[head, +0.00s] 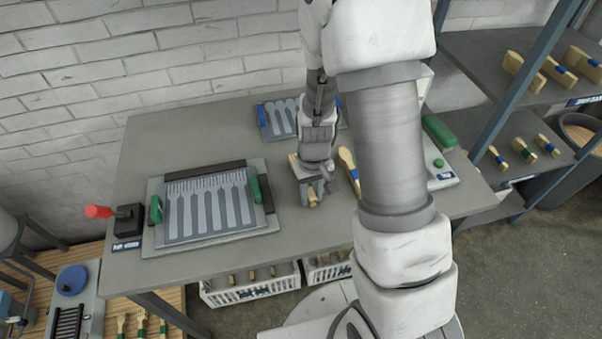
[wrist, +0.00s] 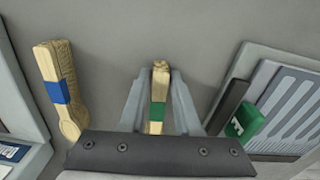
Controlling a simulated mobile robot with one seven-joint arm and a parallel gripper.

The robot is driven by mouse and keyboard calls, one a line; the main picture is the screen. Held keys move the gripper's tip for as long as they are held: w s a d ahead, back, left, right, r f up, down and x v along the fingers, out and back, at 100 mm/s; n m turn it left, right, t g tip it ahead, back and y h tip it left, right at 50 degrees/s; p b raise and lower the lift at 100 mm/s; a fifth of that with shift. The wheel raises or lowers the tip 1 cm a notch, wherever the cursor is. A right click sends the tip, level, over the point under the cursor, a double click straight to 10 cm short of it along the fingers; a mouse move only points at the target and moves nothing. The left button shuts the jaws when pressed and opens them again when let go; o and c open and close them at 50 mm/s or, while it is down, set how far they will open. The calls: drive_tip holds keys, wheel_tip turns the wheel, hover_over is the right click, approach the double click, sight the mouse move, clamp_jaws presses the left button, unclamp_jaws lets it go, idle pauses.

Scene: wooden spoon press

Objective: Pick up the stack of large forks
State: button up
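A stack of wooden utensils with a green band (wrist: 158,112) lies on the grey table between the two fingers of my gripper (wrist: 158,90). Narrow gaps show between the stack and the fingers, so the gripper looks open around it. The stack's near end is hidden behind the gripper body, so its utensil shape cannot be told. In the head view my gripper (head: 316,190) is low over the table and covers most of this stack. Another wooden stack with a blue band (wrist: 60,90) lies to the left in the wrist view, apart from the gripper.
A press plate with fork-shaped slots (head: 210,205) and green handles stands on the table at left, beside a red-knobbed lever (head: 100,211). A smaller blue-handled plate (head: 282,118) is at the back. White crates (head: 250,290) sit below; a shelf (head: 525,150) holds more stacks at right.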

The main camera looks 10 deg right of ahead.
clamp_jaws()
